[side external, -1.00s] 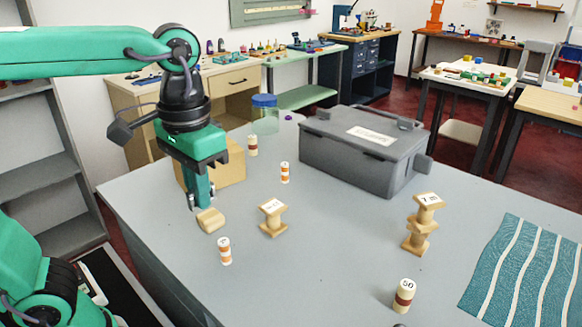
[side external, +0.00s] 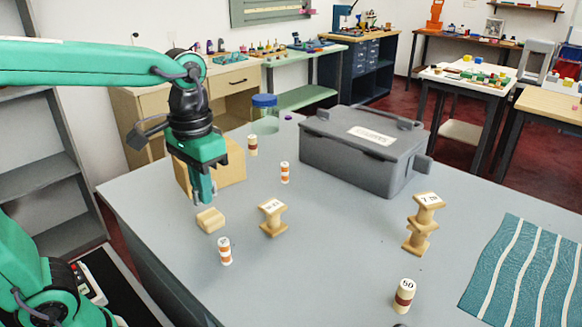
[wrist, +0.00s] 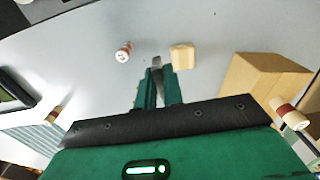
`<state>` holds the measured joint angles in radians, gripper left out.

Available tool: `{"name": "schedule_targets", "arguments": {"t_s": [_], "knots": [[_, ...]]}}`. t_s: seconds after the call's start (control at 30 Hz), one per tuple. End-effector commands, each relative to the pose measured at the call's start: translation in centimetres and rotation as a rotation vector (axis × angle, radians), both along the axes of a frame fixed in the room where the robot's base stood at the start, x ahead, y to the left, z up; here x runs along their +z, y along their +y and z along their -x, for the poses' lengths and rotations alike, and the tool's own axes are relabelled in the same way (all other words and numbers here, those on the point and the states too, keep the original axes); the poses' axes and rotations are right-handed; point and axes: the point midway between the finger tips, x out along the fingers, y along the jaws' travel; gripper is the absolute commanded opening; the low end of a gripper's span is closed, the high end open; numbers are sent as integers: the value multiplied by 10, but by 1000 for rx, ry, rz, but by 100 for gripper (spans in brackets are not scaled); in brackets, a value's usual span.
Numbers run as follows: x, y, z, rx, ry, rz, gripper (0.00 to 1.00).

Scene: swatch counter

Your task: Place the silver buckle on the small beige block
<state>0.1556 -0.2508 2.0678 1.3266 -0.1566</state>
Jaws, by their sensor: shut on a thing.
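The small beige block (side external: 210,220) lies on the grey table near its left side, and it also shows in the wrist view (wrist: 182,57). My gripper (side external: 204,199) is just above and behind the block in the side view. In the wrist view my gripper (wrist: 157,80) is shut on a thin silver piece, which looks like the silver buckle (wrist: 157,62). The buckle sticks out beyond the fingertips, to the left of the block with a narrow gap in that picture. In the side view the buckle is too small to tell apart from the fingertips.
A wooden spool (side external: 272,218) and an orange-striped peg (side external: 224,251) stand near the block. A cardboard-coloured box (side external: 230,163) is close behind my gripper. A grey lidded case (side external: 350,150) and stacked spools (side external: 421,224) stand further right.

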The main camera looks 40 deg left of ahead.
Motion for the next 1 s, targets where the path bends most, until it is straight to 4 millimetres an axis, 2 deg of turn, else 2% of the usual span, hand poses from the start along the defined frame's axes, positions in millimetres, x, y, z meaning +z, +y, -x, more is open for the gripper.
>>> {"name": "schedule_targets", "arguments": {"t_s": [0.2,0.4,0.67,1.0], "knots": [[-18,26,-16,4,2,0,0],[-27,38,-24,1,0,0,0],[-29,39,-24,-1,0,0,0],[-62,39,-24,-1,2,0,0]]}}
